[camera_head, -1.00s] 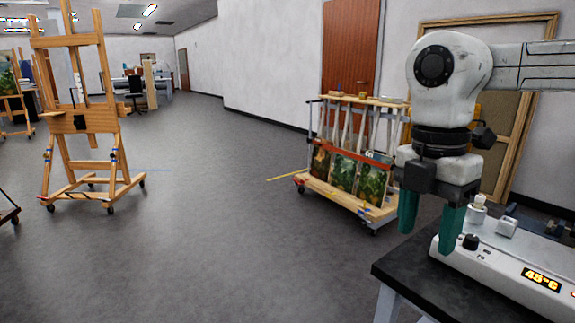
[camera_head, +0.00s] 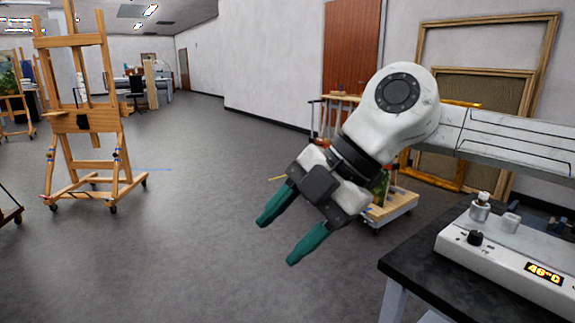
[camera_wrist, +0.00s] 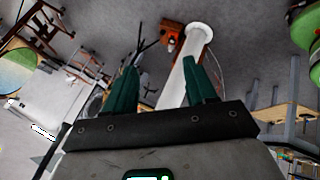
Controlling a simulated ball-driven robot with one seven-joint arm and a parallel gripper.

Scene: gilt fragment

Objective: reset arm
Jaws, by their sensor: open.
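My gripper (camera_head: 276,238) is in the right half of the head view, its two teal fingers apart and pointing down and to the left. It is open and nothing shows between the fingers. It hangs in front of the wheeled rack, to the left of the black table. In the wrist view my gripper (camera_wrist: 162,85) also shows with its fingers spread and empty.
A black table (camera_head: 410,262) carries a white device (camera_head: 500,256) with a lit display at the lower right. A wheeled rack (camera_head: 385,212) stands behind my arm, partly hidden. A wooden easel (camera_head: 85,120) stands at left. Grey floor (camera_head: 200,215) between is clear.

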